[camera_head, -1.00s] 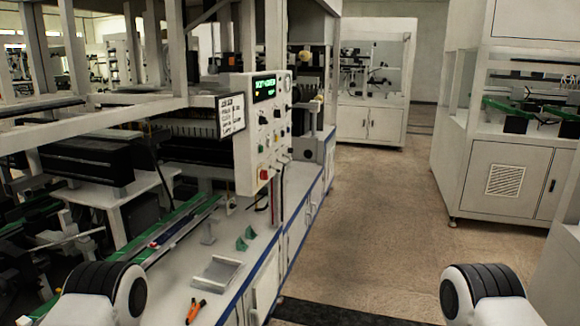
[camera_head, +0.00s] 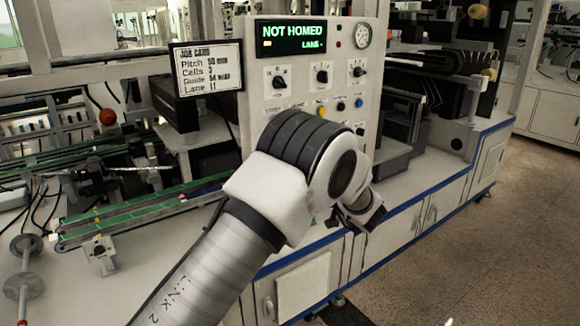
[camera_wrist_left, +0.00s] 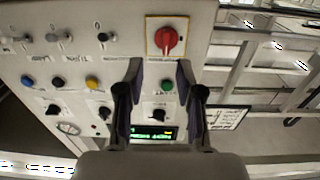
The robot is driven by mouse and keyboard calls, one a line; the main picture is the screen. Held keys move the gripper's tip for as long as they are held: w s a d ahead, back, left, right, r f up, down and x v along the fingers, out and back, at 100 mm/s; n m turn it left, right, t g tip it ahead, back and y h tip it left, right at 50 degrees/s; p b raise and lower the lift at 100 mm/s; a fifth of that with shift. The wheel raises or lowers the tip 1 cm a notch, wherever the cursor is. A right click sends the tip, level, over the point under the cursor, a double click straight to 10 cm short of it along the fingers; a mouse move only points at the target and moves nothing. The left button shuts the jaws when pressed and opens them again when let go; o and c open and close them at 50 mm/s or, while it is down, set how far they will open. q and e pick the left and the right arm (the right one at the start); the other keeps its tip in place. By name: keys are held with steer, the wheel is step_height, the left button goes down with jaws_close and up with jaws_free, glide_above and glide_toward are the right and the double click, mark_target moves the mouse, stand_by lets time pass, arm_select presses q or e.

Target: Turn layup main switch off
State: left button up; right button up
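The white control panel (camera_head: 256,98) stands at the middle of the head view, its green display (camera_head: 291,39) reading "NOT HOMED". A red rotary switch (camera_wrist_left: 166,40) on a yellow-edged square plate shows in the left wrist view, where the panel appears upside down. In the head view my left arm hides the lower panel and this switch. My left gripper (camera_wrist_left: 158,74) is open and empty in the wrist view. Its fingertips point towards the red switch, which appears just beyond and between them; contact is not visible. My right gripper is not in view.
Rotary knobs (camera_head: 322,76) and coloured buttons (camera_head: 321,111) sit above my arm. Near the fingers in the wrist view are a green button (camera_wrist_left: 168,86) and a yellow button (camera_wrist_left: 92,82). A job card (camera_head: 207,72) hangs left of the panel. Floor (camera_head: 470,250) is clear at right.

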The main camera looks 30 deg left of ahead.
arm_select(q)
steer(key=s+p+x, duration=0.1)
steer(key=x, duration=0.7)
steer(key=shift+a+r, duration=0.3)
steer(key=shift+r, duration=0.1)
steer(key=shift+w, duration=0.1)
jaws_close()
